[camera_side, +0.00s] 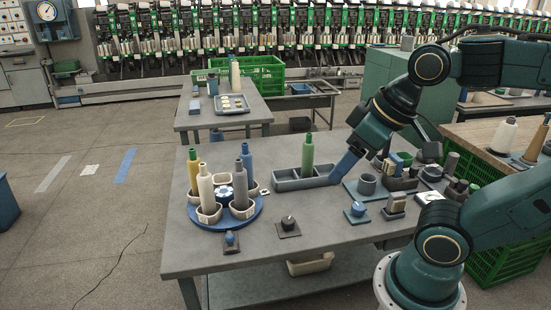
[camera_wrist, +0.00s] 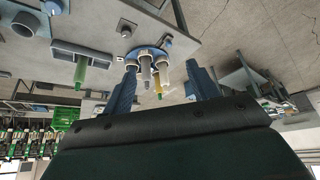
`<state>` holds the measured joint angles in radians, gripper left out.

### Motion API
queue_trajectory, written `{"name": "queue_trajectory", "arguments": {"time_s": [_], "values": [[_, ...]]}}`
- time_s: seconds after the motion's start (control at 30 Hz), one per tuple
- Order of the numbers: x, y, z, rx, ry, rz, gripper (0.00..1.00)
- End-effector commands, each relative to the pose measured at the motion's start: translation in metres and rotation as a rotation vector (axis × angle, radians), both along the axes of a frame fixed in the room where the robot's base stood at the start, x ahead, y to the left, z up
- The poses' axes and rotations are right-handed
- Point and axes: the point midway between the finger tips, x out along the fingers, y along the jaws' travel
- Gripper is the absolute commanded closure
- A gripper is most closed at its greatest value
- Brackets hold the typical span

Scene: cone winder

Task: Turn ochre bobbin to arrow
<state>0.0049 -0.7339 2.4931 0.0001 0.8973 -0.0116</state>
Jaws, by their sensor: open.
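The ochre bobbin (camera_side: 195,171) stands upright in a cup at the back left of a round blue turntable (camera_side: 213,226). It also shows in the upside-down wrist view (camera_wrist: 157,88). A cream bobbin (camera_side: 206,190), a grey bobbin (camera_side: 240,188) and a blue bobbin (camera_side: 247,163) stand in the other cups. I cannot clearly make out an arrow; a small pale tag (camera_side: 264,191) lies at the turntable's right edge. My gripper (camera_side: 335,180) is to the right of the turntable, at the grey tray's right end in the side view. Its fingers are apart and empty in the wrist view (camera_wrist: 162,70).
A green bobbin (camera_side: 307,152) stands in a grey divided tray (camera_side: 288,185) between the turntable and my gripper. Cups and blocks crowd the table's right side.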

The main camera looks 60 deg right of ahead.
Motion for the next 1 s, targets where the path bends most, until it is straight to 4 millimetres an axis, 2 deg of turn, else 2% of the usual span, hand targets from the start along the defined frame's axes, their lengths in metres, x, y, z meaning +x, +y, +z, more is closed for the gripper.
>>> {"name": "queue_trajectory", "arguments": {"time_s": [0.27,0.57,0.77,1.0], "values": [[0.027,-0.009,-0.003,-0.034,0.058,0.032,0.41],[0.074,-0.029,-0.019,-0.082,0.157,0.102,0.41],[0.105,-0.046,-0.037,-0.104,0.223,0.153,0.41],[0.138,-0.070,-0.069,-0.117,0.302,0.218,0.41]]}}
